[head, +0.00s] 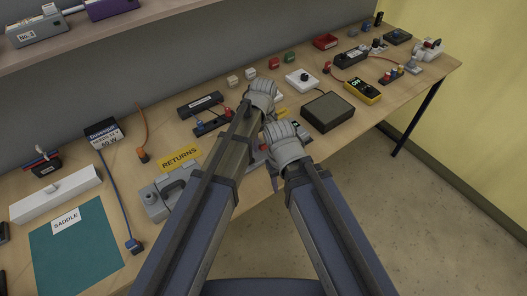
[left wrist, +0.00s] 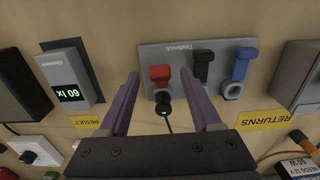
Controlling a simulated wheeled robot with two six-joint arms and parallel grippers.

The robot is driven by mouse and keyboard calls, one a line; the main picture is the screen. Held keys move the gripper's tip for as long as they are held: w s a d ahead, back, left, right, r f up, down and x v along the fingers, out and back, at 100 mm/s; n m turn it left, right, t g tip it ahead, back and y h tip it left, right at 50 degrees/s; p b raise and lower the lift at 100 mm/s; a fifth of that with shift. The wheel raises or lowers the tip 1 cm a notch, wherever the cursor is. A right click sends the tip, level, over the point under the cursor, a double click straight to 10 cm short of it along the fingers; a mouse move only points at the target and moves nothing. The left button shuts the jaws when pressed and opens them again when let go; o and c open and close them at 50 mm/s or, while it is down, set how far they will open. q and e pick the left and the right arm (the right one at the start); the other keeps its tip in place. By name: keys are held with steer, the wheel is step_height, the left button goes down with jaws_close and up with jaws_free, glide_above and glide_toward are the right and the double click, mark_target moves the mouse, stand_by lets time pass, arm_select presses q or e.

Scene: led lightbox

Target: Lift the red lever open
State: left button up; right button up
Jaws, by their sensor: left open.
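The red lever (left wrist: 160,73) is on a grey panel (left wrist: 180,47) in the left wrist view. A black plug (left wrist: 163,105) with a cable is just beside it. My left gripper (left wrist: 160,80) is open, with one purple finger on each side of the red lever. No clear contact with the lever shows. A black lever (left wrist: 204,62) and a blue lever (left wrist: 242,66), each with a ring-shaped socket, are on the same panel, right of the right finger. In the head view, my arm parts hide most of the panel and the gripper's jaws. I do not make out my right gripper.
A RETURNS label (head: 180,158) and a grey device (head: 160,197) lie left of my arm parts. A dark box (head: 327,111) and a yellow meter (head: 362,90) stand to the right. Leads and small boxes crowd the bench. The floor beyond its front edge is clear.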

arm_select(q)
step_height(320, 180, down, 3)
steer(key=shift+r+b, duration=0.2)
steer(key=shift+b, duration=0.65)
arm_select(e)
step_height(320, 180, down, 3)
steer(key=shift+r, duration=0.2)
arm_select(q)
jaws_close()
